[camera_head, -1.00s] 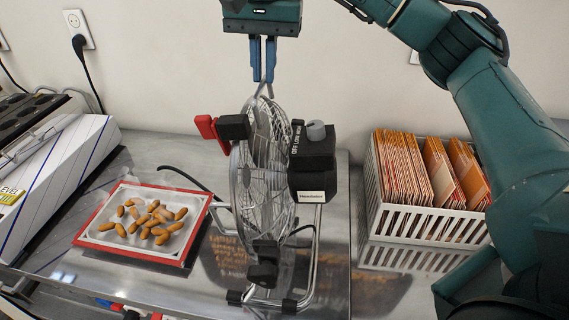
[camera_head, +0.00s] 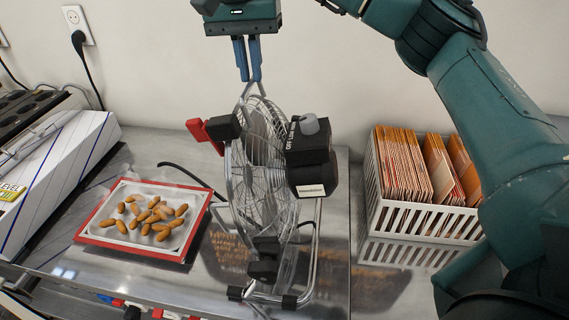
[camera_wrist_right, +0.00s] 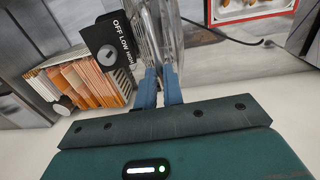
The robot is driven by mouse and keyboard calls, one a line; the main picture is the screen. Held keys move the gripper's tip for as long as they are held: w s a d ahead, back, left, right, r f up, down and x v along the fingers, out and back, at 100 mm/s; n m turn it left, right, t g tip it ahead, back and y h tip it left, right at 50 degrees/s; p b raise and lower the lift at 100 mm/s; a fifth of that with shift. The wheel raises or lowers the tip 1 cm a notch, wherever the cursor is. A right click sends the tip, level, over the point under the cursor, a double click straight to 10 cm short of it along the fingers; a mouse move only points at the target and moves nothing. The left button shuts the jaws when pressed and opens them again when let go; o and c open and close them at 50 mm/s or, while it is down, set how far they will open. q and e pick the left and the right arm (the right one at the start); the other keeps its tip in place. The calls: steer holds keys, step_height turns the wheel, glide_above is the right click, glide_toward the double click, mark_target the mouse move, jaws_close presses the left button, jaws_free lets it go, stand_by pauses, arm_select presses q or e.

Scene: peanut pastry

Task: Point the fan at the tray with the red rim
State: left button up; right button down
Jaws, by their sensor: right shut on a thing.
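The wire-cage fan (camera_head: 258,185) stands on the steel counter, its dark motor box (camera_head: 311,165) and knob on the right side of the cage. The cage is seen at a steep angle. The tray with the red rim (camera_head: 198,224) lies flat to the left of the fan and holds several peanut-shaped pastries (camera_head: 148,214). My right gripper (camera_head: 248,80) is shut on the handle at the top of the fan. In the right wrist view, its blue fingers (camera_wrist_right: 161,88) meet at the cage (camera_wrist_right: 166,35). My left gripper is not in view.
A white slotted crate (camera_head: 425,222) with orange-edged packets stands to the right. A white striped box (camera_head: 58,170) is at the left. A red clip (camera_head: 206,135) sits by the cage's upper left. A black cable runs behind the tray. The wall is close behind.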

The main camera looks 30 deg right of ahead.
steer(key=shift+w+a+f+g+h, duration=0.3)
steer(key=shift+w+a+f+h, duration=0.1)
steer(key=shift+w+a, duration=0.3)
steer(key=shift+s, duration=0.1)
steer(key=shift+w+a+f+g+h, duration=0.35)
steer(key=shift+w+a, duration=0.2)
steer(key=shift+a, duration=0.2)
steer(key=c, duration=1.5)
jaws_free()
